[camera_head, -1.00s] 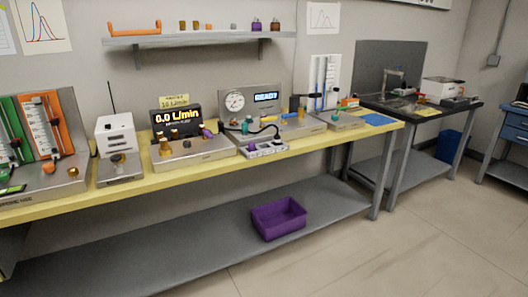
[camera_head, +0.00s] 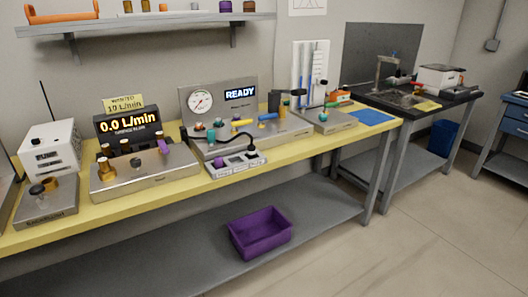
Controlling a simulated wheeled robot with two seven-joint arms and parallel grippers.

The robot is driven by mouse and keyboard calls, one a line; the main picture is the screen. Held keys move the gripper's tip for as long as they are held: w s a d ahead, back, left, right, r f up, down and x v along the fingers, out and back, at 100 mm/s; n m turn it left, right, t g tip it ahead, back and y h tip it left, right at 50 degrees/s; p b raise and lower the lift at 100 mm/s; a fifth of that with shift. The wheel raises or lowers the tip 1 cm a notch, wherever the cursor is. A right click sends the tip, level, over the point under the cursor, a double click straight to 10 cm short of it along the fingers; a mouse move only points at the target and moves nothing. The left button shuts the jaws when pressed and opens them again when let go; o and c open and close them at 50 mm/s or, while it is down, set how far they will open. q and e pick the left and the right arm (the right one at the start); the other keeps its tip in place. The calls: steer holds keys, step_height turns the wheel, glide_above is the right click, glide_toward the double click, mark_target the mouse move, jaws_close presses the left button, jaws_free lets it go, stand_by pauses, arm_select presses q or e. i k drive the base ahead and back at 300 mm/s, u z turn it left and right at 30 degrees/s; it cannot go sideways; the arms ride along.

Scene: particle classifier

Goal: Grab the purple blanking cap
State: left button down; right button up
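A small purple piece (camera_head: 163,147) stands at the right end of the metal unit (camera_head: 140,175) with the "0.0 L/min" display, on the yellow bench. Another small purple piece (camera_head: 219,162) sits on the low grey box (camera_head: 237,165) to its right. Both look cap-like, but they are too small to tell which is the blanking cap. Neither of my grippers is in view.
The yellow bench top (camera_head: 95,213) has a narrow clear strip in front of the instruments. A purple bin (camera_head: 258,240) sits on the lower shelf. A wall shelf (camera_head: 150,18) holds small jars.

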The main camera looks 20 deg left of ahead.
mark_target(219, 163)
steer(key=u, duration=0.15)
steer(key=i, duration=1)
steer(key=u, duration=0.5)
